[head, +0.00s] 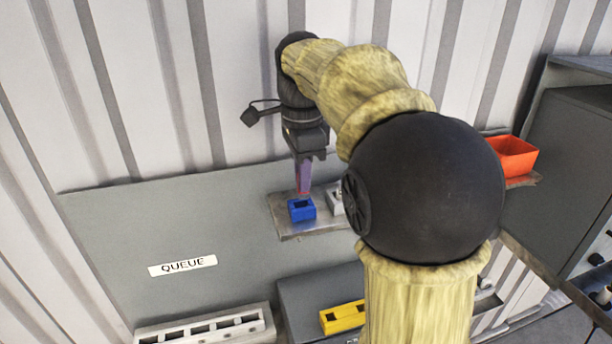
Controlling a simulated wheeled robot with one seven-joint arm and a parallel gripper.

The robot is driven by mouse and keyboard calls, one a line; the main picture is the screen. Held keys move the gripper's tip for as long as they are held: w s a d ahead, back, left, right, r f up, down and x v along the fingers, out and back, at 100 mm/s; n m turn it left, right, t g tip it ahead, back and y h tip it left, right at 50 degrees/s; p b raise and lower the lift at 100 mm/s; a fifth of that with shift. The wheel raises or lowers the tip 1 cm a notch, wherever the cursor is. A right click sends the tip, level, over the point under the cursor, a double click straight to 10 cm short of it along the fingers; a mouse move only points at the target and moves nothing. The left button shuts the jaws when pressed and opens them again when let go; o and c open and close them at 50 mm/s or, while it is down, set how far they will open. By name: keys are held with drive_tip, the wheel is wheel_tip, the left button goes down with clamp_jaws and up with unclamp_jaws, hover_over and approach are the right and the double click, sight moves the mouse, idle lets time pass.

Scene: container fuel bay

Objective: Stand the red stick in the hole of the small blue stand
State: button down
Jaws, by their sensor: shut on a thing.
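The small blue stand (301,210) sits on a metal shelf plate (289,228) with its dark hole facing up. My gripper (305,158) points down above the stand and is shut on the red stick (303,180). The stick hangs upright, and its lower end is at or just above the back of the stand in this view. I cannot tell whether the tip is inside the hole. The upper part of the stick is hidden by the gripper.
A grey-white block (335,201) stands right of the blue stand, partly hidden by my arm. A yellow holder (342,317) and a white slotted rack (205,329) are lower down. An orange-red bin (513,155) is at right. A QUEUE label (182,266) marks the grey panel.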

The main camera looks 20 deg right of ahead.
drive_tip(key=shift+w, duration=0.65)
drive_tip(key=shift+p, duration=0.35)
drive_tip(key=shift+f, duration=0.2)
drive_tip(key=shift+f+b, duration=0.4)
drive_tip(key=shift+f, duration=0.15)
drive_tip(key=shift+f, duration=0.1)
drive_tip(key=shift+f+b, duration=0.35)
drive_tip(key=shift+f, duration=0.15)
drive_tip(key=shift+f, duration=0.15)
idle(0.3)
drive_tip(key=shift+f+b, duration=0.4)
drive_tip(key=shift+f, duration=0.15)
